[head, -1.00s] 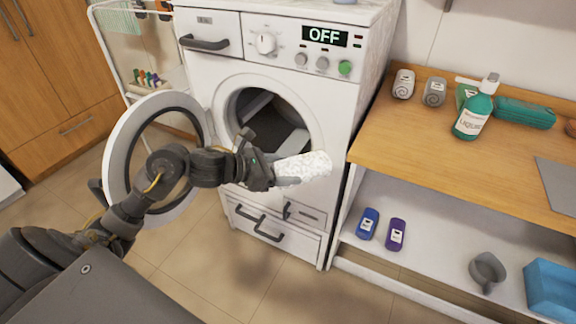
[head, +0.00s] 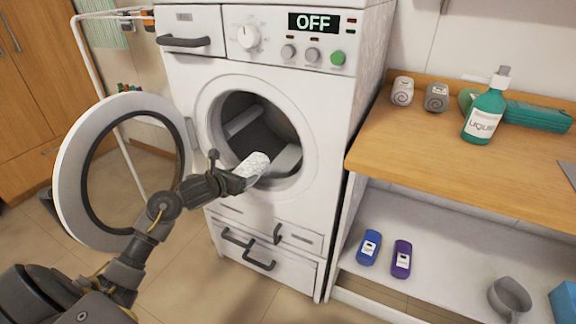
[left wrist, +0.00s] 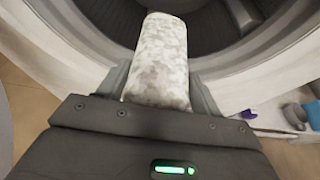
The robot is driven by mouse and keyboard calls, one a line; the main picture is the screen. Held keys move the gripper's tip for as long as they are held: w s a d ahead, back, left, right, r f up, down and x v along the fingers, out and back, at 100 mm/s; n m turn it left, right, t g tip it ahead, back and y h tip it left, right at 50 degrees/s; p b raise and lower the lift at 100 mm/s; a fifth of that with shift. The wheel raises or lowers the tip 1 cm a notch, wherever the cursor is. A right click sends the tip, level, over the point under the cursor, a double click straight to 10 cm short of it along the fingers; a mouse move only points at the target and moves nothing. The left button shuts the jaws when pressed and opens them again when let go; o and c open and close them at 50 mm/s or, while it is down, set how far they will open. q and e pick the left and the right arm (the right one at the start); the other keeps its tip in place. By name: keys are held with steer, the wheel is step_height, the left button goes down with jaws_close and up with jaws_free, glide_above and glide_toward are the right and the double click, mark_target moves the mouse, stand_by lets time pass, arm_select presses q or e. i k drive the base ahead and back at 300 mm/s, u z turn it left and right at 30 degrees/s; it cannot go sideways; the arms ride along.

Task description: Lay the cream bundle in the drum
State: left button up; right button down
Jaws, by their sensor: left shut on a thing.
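The cream bundle (head: 253,165) is a pale, mottled roll in my left gripper (head: 238,178). The gripper is shut on it in front of the washer's round opening. In the left wrist view the bundle (left wrist: 160,55) sticks out from between the fingers (left wrist: 158,88) toward the drum (left wrist: 215,18). In the head view the dark drum (head: 258,132) shows grey paddles inside. The washer (head: 335,125) is white and its display reads OFF. Its round door (head: 78,150) stands open to the left. My right gripper is not in view.
A wooden counter (head: 420,150) at right holds a grey roll (head: 436,97), another pale roll (head: 402,91) and a green bottle (head: 485,112). The shelf below holds a blue bottle (head: 369,247), a purple bottle (head: 401,259) and a grey scoop (head: 509,296).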

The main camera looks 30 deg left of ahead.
mark_target(283, 163)
steer(key=u, duration=0.05)
steer(key=i, duration=0.85)
